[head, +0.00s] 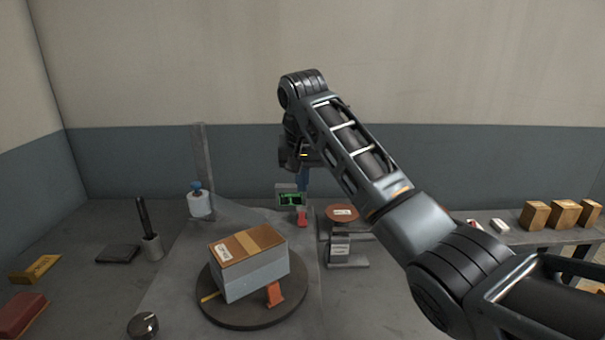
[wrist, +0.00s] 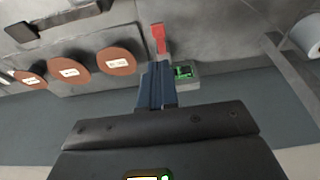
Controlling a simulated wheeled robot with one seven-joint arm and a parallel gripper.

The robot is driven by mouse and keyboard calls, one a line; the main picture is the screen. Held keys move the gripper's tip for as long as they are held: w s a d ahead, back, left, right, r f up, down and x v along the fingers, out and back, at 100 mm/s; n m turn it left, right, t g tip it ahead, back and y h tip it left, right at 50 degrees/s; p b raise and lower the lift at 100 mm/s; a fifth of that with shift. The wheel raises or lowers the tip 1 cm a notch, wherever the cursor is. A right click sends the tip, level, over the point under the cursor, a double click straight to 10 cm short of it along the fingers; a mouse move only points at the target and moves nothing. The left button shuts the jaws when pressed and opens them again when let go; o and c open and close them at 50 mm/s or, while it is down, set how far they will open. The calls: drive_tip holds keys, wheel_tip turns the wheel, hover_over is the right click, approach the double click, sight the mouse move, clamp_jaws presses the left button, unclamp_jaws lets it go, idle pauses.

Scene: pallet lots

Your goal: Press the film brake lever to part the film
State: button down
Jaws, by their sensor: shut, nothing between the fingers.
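A small red lever (head: 302,217) stands beside a box with a green display (head: 290,198); I take it to be the film brake lever. In the wrist view the red lever (wrist: 158,38) lies just beyond my fingertips, with the display box (wrist: 184,72) to their right. My gripper (head: 303,182) points down above the lever, its blue fingers shut together and empty (wrist: 158,64). I cannot tell whether the tips touch the lever. A film roll (head: 199,205) stands by a grey post (head: 204,165). A pale sheet, possibly film, runs from it toward the display.
A grey carton with a brown top (head: 249,262) sits on a round turntable (head: 252,315), with an orange piece (head: 274,294) at its front. A copper disc (head: 341,212) and a small stand (head: 345,262) lie right of the lever. Boxes (head: 565,213) line the right shelf.

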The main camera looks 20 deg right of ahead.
sight(302, 222)
drive_tip(key=x, duration=0.6)
drive_tip(key=s+x, duration=0.1)
drive_tip(key=x, duration=0.2)
drive_tip(key=shift+a+f+p, duration=0.15)
drive_tip(key=shift+f+p, duration=0.15)
drive_tip(key=shift+p, duration=0.1)
